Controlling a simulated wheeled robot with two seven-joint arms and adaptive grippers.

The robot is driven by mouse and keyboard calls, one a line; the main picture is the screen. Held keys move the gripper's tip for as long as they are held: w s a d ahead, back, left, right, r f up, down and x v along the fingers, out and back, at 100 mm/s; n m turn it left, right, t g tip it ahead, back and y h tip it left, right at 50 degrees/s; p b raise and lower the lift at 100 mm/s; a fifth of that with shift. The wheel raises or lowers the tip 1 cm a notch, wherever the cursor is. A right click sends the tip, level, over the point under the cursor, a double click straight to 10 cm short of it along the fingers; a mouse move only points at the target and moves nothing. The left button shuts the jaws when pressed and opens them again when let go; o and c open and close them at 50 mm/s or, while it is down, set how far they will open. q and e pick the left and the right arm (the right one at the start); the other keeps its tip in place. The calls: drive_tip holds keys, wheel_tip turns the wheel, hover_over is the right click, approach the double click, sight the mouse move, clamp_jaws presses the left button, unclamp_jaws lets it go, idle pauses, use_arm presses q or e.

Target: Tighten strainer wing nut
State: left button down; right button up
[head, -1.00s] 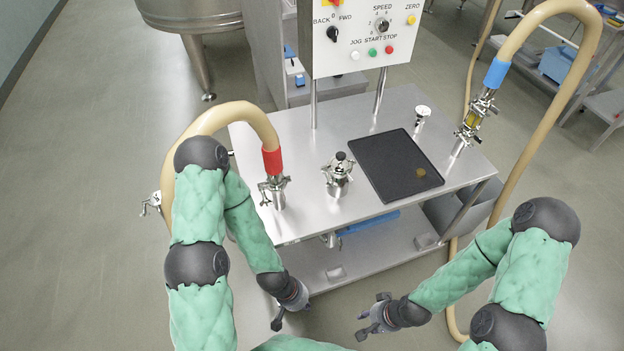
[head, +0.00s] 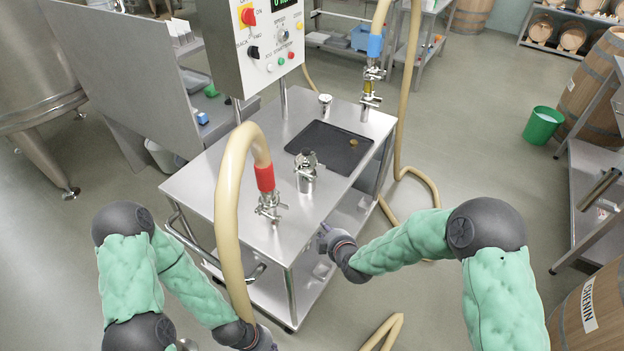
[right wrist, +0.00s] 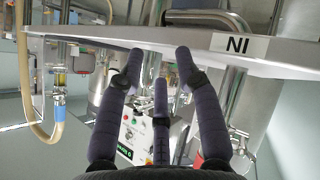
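A steel strainer-like fitting (head: 306,180) stands upright on the cart top (head: 225,178), with a clamp around its upper part. I cannot make out its wing nut. To its left in the head view, a clamped fitting (head: 268,208) joins a hose (head: 235,170) with a red cuff (head: 265,178). My right gripper (head: 325,236) is at the cart's near right edge, below and apart from the fittings. In the right wrist view, its fingers (right wrist: 160,75) are spread and empty, close to the cart edge. My left gripper (head: 265,343) is low at the bottom edge, partly cut off.
A black tray (head: 318,140) with a small brownish disc lies behind the fittings. The control box (head: 270,45) rises at the back. A blue-cuffed sight-glass fitting (head: 370,88) stands at the far right corner. A label (right wrist: 238,44) marks the cart edge.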

sight(314, 179)
drive_tip(key=w+a+r+n+t, duration=0.2)
drive_tip(key=w+r+n+t, duration=0.3)
drive_tip(key=r, duration=0.6)
drive_tip(key=shift+n+g, duration=0.3)
drive_tip(key=b+x, duration=0.3)
drive_tip(key=x, duration=0.6)
drive_tip(key=shift+w+d+b, duration=0.1)
drive_tip(key=shift+w+b, duration=0.05)
drive_tip(key=shift+b, duration=0.25)
drive_tip(key=shift+w, duration=0.65)
clamp_jaws()
